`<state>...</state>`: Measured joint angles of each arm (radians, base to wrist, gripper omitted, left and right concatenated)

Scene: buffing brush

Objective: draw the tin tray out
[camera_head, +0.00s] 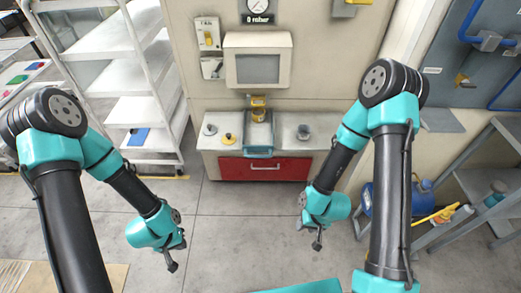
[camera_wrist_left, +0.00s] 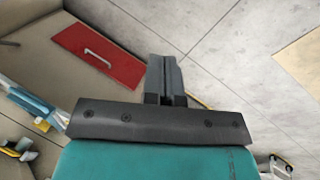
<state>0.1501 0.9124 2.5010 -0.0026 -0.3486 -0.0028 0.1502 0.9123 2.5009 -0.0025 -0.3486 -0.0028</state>
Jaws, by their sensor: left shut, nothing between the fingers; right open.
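A red drawer front (camera_head: 264,169) with a pale bar handle is set in the light cabinet below the counter and looks flush with it. It also shows in the left wrist view (camera_wrist_left: 88,62), left of the fingers. No other thing is plainly a tin tray, and I cannot tell if this drawer is it. My left gripper (camera_head: 172,265) hangs over the floor, front left of the drawer and apart from it. Its fingers (camera_wrist_left: 166,62) are together and empty. My right gripper (camera_head: 312,237) is open and empty, front right of the drawer, apart from it.
On the counter (camera_head: 232,156) stand a teal-framed holder (camera_head: 258,135) with a yellow part and several small knobs. A white shelf rack (camera_head: 130,70) stands left. A blue container (camera_head: 422,195) and grey step shelves (camera_head: 490,185) stand right. The floor before the drawer is clear.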

